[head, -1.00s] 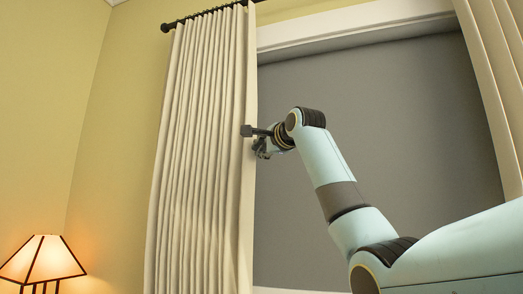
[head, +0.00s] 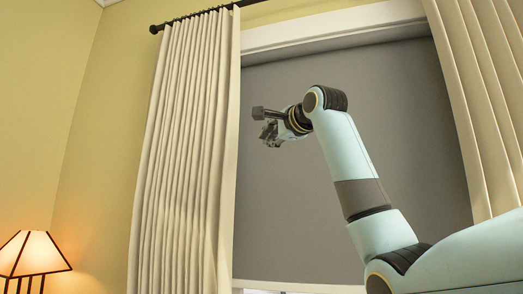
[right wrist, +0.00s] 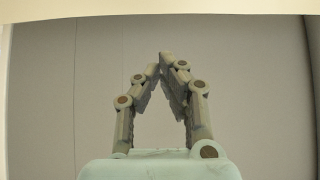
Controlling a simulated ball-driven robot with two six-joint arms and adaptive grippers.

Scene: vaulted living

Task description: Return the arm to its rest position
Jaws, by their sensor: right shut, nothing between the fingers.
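My right arm (head: 352,165) is pale blue with dark joints and reaches up from the lower right in the head view. My right gripper (head: 265,135) is raised in front of the grey window blind, apart from the left curtain's edge. In the right wrist view the gripper (right wrist: 160,62) has its fingertips drawn together, with nothing between them. My left gripper does not show.
A cream curtain (head: 185,150) hangs from a dark rod (head: 200,13) left of the grey blind (head: 290,210). Another curtain (head: 480,100) hangs at the right. A lit lamp (head: 35,255) stands at the lower left. The space before the blind is open.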

